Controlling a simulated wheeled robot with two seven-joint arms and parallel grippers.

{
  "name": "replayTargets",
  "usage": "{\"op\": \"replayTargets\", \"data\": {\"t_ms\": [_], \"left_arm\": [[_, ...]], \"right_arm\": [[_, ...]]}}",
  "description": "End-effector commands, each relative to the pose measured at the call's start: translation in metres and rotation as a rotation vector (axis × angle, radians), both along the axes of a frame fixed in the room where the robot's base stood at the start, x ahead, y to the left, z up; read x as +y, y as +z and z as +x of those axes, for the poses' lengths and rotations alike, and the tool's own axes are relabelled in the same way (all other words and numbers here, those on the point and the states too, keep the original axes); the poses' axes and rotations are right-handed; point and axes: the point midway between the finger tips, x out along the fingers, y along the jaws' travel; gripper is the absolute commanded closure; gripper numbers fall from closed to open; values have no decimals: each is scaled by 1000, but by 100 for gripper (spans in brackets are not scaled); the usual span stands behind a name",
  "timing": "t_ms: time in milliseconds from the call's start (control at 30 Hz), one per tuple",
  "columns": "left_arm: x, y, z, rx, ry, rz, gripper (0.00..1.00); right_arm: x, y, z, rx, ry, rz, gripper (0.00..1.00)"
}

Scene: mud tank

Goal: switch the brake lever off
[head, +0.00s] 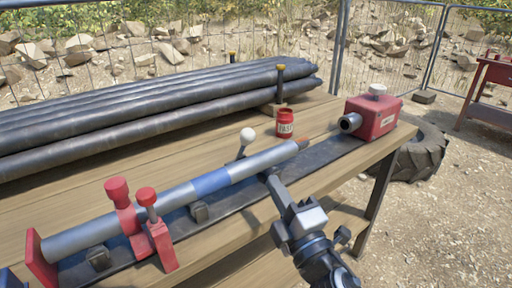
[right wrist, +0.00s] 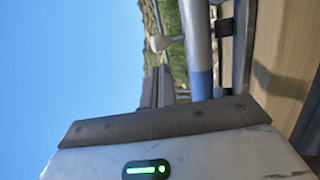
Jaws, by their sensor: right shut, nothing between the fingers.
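A lever with a pale ball knob (head: 247,135), which I take for the brake lever, stands tilted behind the grey pipe (head: 258,163) with the blue band. A pale knob on a thin rod (right wrist: 160,43) also shows in the right wrist view. My right gripper (head: 272,178) is shut and empty, at the near side of the pipe close to its right part. The pipe lies between it and the lever. I cannot tell whether the gripper touches the pipe. The lever's base is hidden behind the pipe. My left gripper is not in view.
Red clamps (head: 160,240) with upright handles stand at the left of the dark rail (head: 330,150). A red box (head: 374,117) with a pale knob sits at the right end. A red can (head: 285,124) stands behind the pipe. Several dark pipes (head: 130,115) lie stacked at the back.

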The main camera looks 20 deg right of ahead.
Motion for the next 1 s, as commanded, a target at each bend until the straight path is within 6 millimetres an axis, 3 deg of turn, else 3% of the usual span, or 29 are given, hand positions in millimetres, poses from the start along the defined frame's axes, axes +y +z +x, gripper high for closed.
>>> {"op": "replayTargets", "data": {"t_ms": [33, 200, 433, 600, 1000], "left_arm": [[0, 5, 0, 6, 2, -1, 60], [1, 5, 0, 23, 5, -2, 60], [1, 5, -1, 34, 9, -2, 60], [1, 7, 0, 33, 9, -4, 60], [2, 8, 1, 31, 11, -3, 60]], "right_arm": [[1, 9, 12, -4, 0, -2, 100], [7, 18, 47, -3, -1, -1, 100], [12, 26, 80, -1, 0, 0, 100], [13, 27, 90, 0, -1, 0, 100], [13, 28, 91, 2, -1, 0, 100]]}}
